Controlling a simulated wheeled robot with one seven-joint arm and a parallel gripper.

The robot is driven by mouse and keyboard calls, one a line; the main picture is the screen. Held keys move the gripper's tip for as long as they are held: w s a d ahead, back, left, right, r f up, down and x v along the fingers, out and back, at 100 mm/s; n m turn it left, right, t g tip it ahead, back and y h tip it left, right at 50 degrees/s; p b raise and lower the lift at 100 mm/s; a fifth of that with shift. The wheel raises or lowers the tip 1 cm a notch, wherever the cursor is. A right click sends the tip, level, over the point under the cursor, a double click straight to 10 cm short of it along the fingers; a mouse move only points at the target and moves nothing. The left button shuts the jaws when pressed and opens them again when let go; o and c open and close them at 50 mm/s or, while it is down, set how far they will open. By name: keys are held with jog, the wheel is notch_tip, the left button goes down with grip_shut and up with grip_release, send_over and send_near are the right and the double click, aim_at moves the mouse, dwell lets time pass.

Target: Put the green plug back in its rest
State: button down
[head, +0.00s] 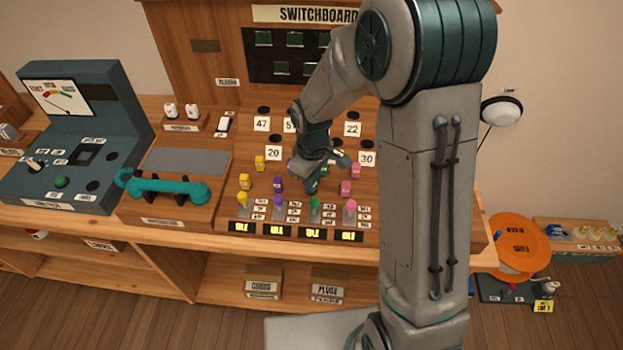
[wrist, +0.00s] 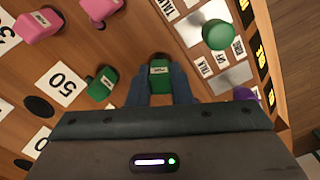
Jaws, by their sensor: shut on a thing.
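My gripper (wrist: 160,88) is shut on a green plug (wrist: 159,76) with a small label on its top. In the head view my gripper (head: 312,186) is low over the switchboard desk, in the green column, and mostly hides the held plug. A second green plug (wrist: 102,83) stands beside it, to the left in the wrist view. A green-knobbed lever (wrist: 216,34) is on a metal plate to the right in the wrist view; it also shows in the head view (head: 315,203). I cannot tell whether the held plug touches its rest.
Yellow plugs (head: 245,181), purple plugs (head: 278,185) and pink plugs (head: 346,188) stand close on both sides. A teal handset (head: 165,188) is at left. IDLE displays (head: 313,233) line the front.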

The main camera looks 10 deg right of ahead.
jog(key=shift+f, duration=0.45)
jog(key=c, duration=1)
grip_release()
jog(key=shift+r, duration=0.2)
jog(key=shift+r+p, duration=2.5)
jog(key=shift+r, duration=1.15)
jog(key=shift+r+p, duration=1.4)
jog(key=shift+r, duration=0.6)
